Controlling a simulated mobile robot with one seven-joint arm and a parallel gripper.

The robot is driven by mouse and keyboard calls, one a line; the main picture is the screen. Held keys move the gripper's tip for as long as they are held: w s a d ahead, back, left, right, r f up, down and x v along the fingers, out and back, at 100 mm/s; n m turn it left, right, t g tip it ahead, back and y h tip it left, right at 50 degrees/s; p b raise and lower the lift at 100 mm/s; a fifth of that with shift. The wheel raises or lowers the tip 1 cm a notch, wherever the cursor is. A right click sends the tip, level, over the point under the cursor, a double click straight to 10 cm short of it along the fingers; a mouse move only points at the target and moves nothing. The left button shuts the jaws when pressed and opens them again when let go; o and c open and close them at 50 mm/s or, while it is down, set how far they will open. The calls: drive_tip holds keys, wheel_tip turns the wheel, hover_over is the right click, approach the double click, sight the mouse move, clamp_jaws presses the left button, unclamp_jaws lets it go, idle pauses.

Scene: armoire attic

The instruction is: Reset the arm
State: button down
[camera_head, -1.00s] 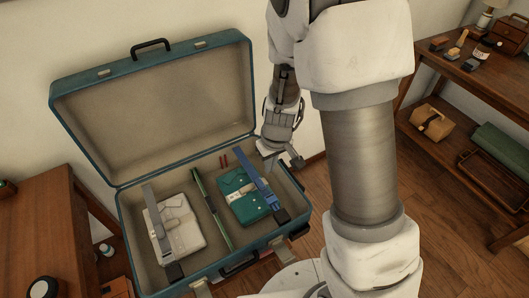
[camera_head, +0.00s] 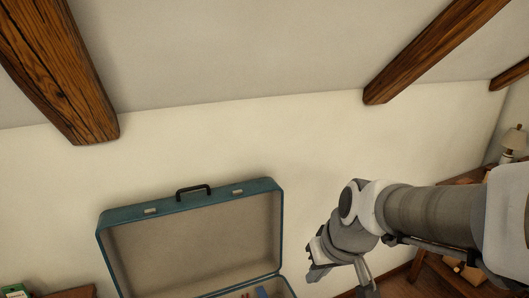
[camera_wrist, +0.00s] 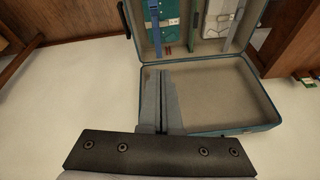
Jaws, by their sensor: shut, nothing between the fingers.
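My gripper (camera_head: 369,287) hangs at the end of my bent arm, in front of the wall and to the right of the open teal suitcase (camera_head: 190,207). In the wrist view its two grey fingers (camera_wrist: 161,74) are together with nothing between them. Behind them are the beige lining of the suitcase lid (camera_wrist: 225,92) and the packed half. The packed half holds a green pouch (camera_wrist: 171,18) under a blue strap (camera_wrist: 154,22) and a pale folded item (camera_wrist: 219,18) with a grey strap. My gripper is not touching the suitcase in the head view.
Wooden beams (camera_head: 62,70) cross the sloped ceiling above. A lamp (camera_head: 514,140) stands at the far right beside a wooden shelf (camera_head: 430,272). A wooden table corner (camera_head: 75,292) shows at lower left. The wall above the suitcase is bare.

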drive_tip(key=s+d+r+m+t+h+p, duration=0.1)
drive_tip(key=s+d+r+p, duration=0.3)
drive_tip(key=s+r, duration=0.5)
wheel_tip(320, 180, up, 4)
drive_tip(key=shift+s+d+f+m+t+h, duration=0.2)
drive_tip(key=shift+s+m+t+h, duration=0.2)
drive_tip(key=shift+m, duration=0.3)
drive_tip(key=shift+a, duration=0.15)
